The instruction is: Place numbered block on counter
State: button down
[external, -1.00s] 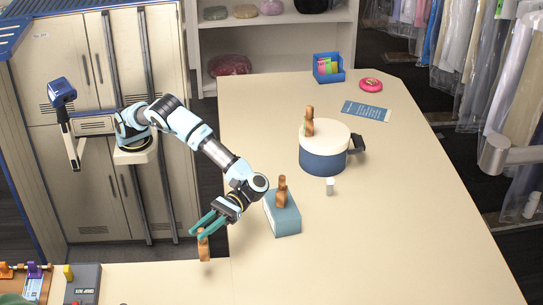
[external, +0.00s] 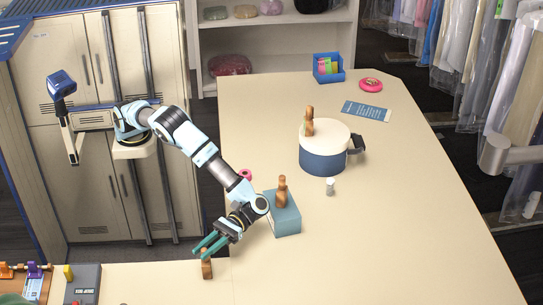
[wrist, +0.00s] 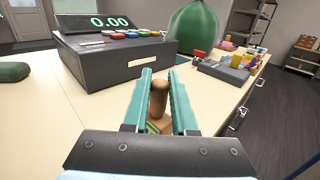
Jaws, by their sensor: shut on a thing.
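A wooden brown block with a rounded knob on top (external: 207,268) is at the near left part of the counter (external: 350,245). My gripper (external: 206,250) is shut on its knob from above. In the wrist view the knob (wrist: 158,98) stands upright between my two green fingers, with part of a greenish body below it. I can read no number on it. I cannot tell whether its underside touches the counter. Similar wooden pieces stand on a teal box (external: 285,221) and on the white lid of a blue round pot (external: 322,158).
A small white-capped bottle (external: 330,186) stands near the pot. A pink ring (external: 245,175) lies by my arm. A grey device (external: 83,284) sits at the lower left. The wrist view shows a black register (wrist: 115,60) and a green rounded object (wrist: 193,28) ahead. The counter's right side is clear.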

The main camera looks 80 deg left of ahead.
jog(key=c, duration=0.7)
grip_release()
jog(key=shift+r+p, duration=0.15)
jog(key=shift+p, duration=0.25)
jog(key=r+b, duration=0.1)
jog(key=r, duration=0.1)
jog(key=w+a+r+b, duration=0.1)
jog(key=r, duration=0.1)
jog(key=w+a+r+b, duration=0.1)
jog(key=r+b, duration=0.1)
jog(key=shift+w+a+r, duration=0.1)
jog(key=shift+r, duration=0.3)
